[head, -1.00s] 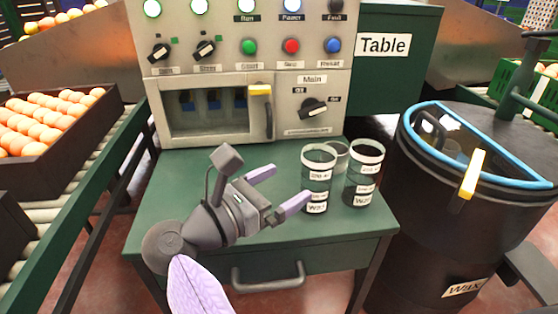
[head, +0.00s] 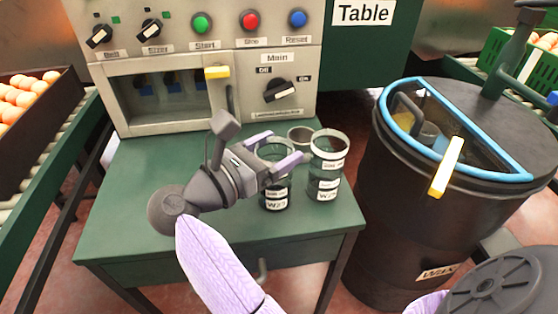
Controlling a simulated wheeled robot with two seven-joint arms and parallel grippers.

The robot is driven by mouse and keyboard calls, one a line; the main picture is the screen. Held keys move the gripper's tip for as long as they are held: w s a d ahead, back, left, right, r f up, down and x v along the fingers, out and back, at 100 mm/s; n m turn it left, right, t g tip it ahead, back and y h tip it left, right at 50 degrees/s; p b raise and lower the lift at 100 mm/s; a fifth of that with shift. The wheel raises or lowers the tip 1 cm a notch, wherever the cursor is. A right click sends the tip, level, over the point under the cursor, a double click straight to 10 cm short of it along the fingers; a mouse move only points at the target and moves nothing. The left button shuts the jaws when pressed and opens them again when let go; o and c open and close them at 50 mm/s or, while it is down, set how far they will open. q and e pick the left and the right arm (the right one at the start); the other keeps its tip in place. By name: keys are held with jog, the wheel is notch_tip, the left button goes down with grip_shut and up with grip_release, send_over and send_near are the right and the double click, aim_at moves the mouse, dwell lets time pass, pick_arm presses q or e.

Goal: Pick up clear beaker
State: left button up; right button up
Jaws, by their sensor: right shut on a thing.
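A clear beaker (head: 275,187) with white label bands stands upright on the green table (head: 140,215). My right gripper (head: 284,147) is shut on it near the rim, with one finger on each side. The beaker's base appears to rest on the table. A second clear, labelled beaker (head: 326,172) stands close on its right. My left gripper is not in view.
A control panel (head: 240,70) with buttons and a knob stands at the table's back. A black wax drum (head: 400,200) with a blue-rimmed lid opening stands to the right. The table's left side is clear.

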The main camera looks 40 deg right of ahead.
grip_shut()
